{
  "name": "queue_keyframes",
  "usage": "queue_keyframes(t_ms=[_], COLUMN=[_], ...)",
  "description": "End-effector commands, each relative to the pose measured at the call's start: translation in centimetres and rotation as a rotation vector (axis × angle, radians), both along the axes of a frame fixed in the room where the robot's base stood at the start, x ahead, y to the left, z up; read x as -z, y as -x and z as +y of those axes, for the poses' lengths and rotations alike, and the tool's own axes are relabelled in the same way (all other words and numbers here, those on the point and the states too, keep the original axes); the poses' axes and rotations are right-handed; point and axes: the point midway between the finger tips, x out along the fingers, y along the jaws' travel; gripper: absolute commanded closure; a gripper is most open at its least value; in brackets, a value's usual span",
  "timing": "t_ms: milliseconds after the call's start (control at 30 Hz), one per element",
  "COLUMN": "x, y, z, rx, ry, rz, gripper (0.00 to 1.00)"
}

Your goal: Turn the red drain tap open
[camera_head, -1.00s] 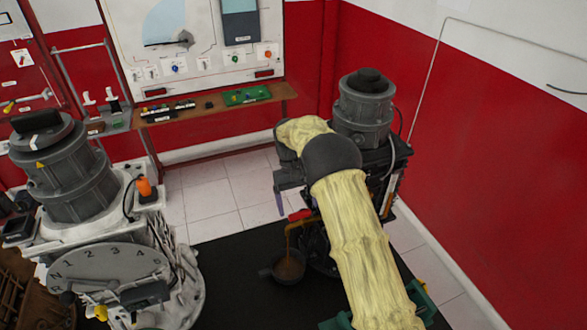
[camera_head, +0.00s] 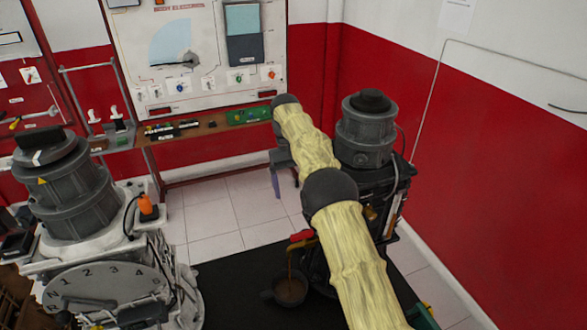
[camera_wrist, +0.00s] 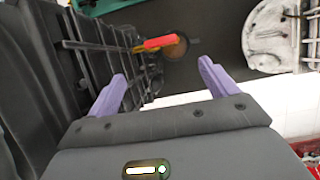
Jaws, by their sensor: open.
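The red drain tap (camera_head: 301,236) sticks out from the side of the dark engine trainer (camera_head: 368,190), partly behind my arm. A thin brown stream runs down below it to a round dark pan (camera_head: 290,292) holding brown liquid. My gripper (camera_head: 275,182) is above and beyond the tap in the head view, apart from it; its purple fingers partly show. In the wrist view my gripper (camera_wrist: 162,76) is open and empty, and the red tap handle (camera_wrist: 160,42) lies beyond the fingertips, with the pan (camera_wrist: 174,47) behind it.
A light-grey gearbox trainer (camera_head: 110,275) with a numbered dial stands at left. A dark mat (camera_head: 225,275) lies between the trainers. A wooden shelf (camera_head: 205,130) and display board are at the back. A red and white wall is at right. Tiled floor behind is clear.

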Motion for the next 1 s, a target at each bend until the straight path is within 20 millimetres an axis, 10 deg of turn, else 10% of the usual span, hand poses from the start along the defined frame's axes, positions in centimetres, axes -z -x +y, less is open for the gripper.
queue_keyframes(t_ms=[1000], x=[-3.7], y=[-1.3], z=[0.6], rx=[0.0], ry=[0.0], rz=[-0.001], gripper=[0.15])
